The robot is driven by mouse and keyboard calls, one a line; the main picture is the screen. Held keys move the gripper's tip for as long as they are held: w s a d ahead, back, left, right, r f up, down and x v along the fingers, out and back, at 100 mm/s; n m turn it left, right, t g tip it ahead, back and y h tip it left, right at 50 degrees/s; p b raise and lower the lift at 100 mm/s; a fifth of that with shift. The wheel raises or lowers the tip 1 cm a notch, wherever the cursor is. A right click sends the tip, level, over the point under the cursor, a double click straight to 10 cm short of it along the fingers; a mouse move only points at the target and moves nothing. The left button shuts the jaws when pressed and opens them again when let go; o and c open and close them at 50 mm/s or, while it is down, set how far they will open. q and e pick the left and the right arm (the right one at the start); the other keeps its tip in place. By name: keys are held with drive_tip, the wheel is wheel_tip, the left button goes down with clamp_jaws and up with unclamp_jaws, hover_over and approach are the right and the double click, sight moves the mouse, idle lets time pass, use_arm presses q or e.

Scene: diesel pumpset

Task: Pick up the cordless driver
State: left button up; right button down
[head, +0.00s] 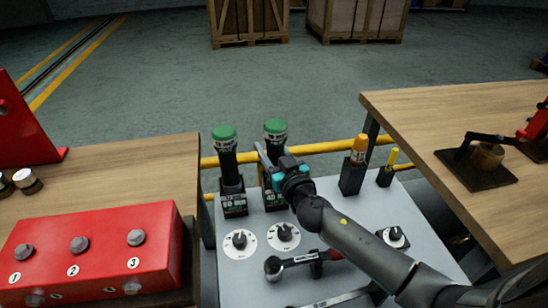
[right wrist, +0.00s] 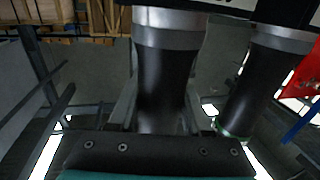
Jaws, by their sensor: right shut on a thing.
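Two upright dark tools with green tops stand side by side in black labelled holders in the head view, a left one (head: 228,160) and a right one (head: 275,135). They look like cordless drivers. My right gripper (head: 268,163) is at the right driver, shut on its dark body below the green top. In the right wrist view this driver's black grip (right wrist: 165,75) rises close up between the fingers, and the other driver (right wrist: 258,75) stands beside it. The lower part of the held driver is partly hidden by my gripper. My left gripper is not in view.
A yellow rail (head: 325,146) runs behind. A red numbered block (head: 95,250) stands on the left wooden bench; another bench (head: 460,110) is at right.

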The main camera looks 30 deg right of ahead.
drive_tip(key=shift+r, duration=0.2)
drive_tip(key=shift+r+p, duration=0.4)
drive_tip(key=shift+r, duration=0.2)
wheel_tip(320, 180, up, 19)
drive_tip(key=p, duration=0.8)
drive_tip(key=shift+f, duration=0.15)
drive_tip(key=c, duration=0.8)
unclamp_jaws()
drive_tip(key=shift+c, duration=0.2)
clamp_jaws()
drive_tip(key=shift+f, duration=0.1)
